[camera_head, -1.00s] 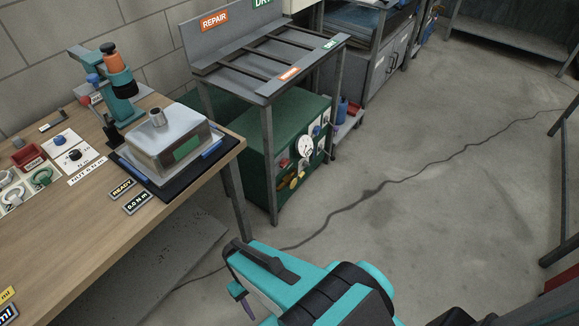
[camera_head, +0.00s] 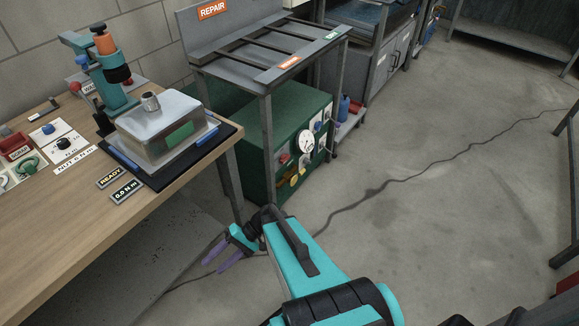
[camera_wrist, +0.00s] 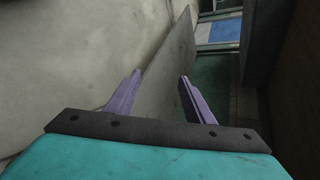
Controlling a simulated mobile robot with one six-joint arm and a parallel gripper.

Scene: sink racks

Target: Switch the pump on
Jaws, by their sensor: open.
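A green cabinet (camera_head: 262,140) stands under the rack with the REPAIR sign, and I take it to be the pump unit. Its front panel carries a round white gauge (camera_head: 306,141), a small red part (camera_head: 284,159) and yellow parts (camera_head: 294,180). I cannot tell which of these is the switch. My gripper (camera_head: 212,262) is open and empty, low beside the workbench and in front of the cabinet, apart from both. Its two purple fingers point left and down. They also show apart in the wrist view (camera_wrist: 160,77), with nothing between them.
The wooden workbench (camera_head: 125,215) at the left holds a metal box device (camera_head: 150,150), a teal stand (camera_head: 108,75) and small panels with knobs. Its leg stands just left of the cabinet. A dark cable (camera_head: 400,180) crosses the floor.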

